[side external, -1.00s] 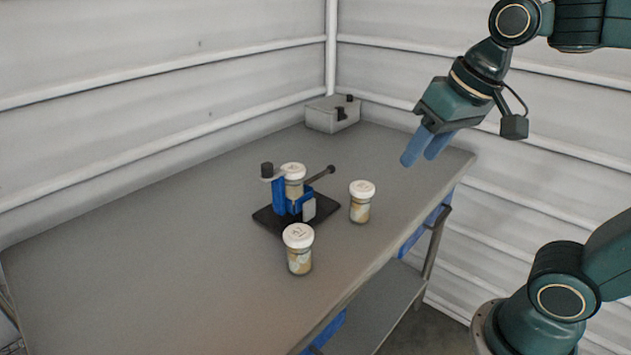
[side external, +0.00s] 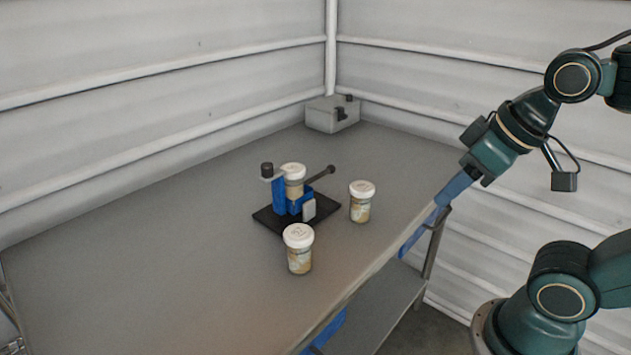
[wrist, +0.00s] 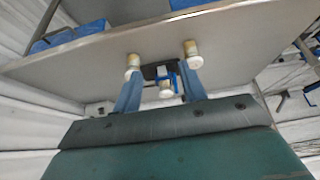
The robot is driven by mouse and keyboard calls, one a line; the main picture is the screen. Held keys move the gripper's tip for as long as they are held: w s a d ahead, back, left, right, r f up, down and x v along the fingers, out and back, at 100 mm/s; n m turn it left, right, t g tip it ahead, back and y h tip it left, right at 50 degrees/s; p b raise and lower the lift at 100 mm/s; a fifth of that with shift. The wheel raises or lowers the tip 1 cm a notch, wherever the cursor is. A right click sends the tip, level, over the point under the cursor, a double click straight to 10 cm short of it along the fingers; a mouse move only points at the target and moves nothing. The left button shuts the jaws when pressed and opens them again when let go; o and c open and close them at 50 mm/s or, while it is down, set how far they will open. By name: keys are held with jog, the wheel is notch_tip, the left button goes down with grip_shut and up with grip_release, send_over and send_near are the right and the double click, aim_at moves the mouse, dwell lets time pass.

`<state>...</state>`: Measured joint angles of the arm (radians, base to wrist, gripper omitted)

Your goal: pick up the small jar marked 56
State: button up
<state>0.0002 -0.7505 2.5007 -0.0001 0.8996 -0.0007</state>
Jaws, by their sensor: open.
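Three small jars with white lids and tan contents stand at the worktable. One jar (side external: 298,250) stands at the front, and another jar (side external: 361,203) stands to the right. A third jar (side external: 294,184) sits in a blue fixture (side external: 281,196) on a black base plate. The lids carry marks too small to read, so I cannot tell which is 56. My gripper (side external: 441,203) is open and empty, right of all the jars by the table's right edge. In the wrist view its blue fingers (wrist: 162,78) are spread, with the jars beyond them.
The grey table (side external: 150,260) is clear on its left and front. A grey box (side external: 332,114) stands at the back corner by the walls.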

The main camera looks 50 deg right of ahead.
jog(key=o, duration=0.8)
jog(key=shift+o, duration=0.2)
